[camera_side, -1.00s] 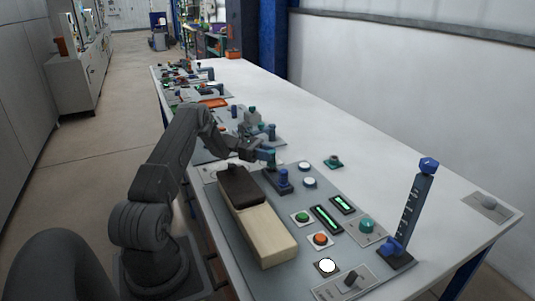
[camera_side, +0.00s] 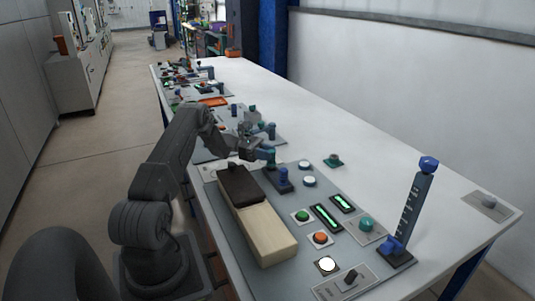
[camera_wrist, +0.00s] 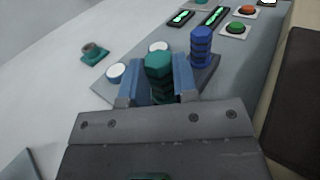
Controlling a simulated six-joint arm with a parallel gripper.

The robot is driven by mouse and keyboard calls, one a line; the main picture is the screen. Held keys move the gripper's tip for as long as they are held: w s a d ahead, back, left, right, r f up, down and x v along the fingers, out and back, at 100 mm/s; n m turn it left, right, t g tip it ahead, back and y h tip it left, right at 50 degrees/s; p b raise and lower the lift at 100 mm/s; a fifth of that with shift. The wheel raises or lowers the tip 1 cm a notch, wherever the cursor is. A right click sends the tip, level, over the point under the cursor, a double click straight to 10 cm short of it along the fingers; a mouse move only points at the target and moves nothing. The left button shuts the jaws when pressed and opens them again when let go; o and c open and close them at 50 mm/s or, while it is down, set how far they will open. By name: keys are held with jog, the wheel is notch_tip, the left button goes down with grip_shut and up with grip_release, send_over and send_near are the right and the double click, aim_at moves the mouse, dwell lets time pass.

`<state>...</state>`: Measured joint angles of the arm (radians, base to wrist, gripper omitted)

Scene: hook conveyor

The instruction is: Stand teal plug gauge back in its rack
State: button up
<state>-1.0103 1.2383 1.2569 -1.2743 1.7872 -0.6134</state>
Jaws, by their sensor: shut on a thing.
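The teal plug gauge (camera_wrist: 158,72) has a hexagonal head and stands roughly upright between the blue fingers of my gripper (camera_wrist: 156,84) in the wrist view. My gripper is shut on it. In the side view, my gripper (camera_side: 266,155) is at the far end of the rack (camera_side: 279,187), a small dark blue-grey block. A blue plug gauge (camera_side: 284,176) stands upright in the rack. It also shows in the wrist view (camera_wrist: 201,46), just right of and beyond the teal one. The teal gauge's lower end is hidden, so I cannot tell whether it is in a rack hole.
A long box with a dark lid (camera_side: 262,228) lies beside the rack. A teal knob on a base (camera_side: 333,161) sits right of the rack.

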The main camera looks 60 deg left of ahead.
jog(key=shift+f, duration=1.1)
dwell(0.6)
jog(key=o, duration=1.4)
jog(key=shift+r, duration=0.1)
jog(key=shift+r, duration=3.45)
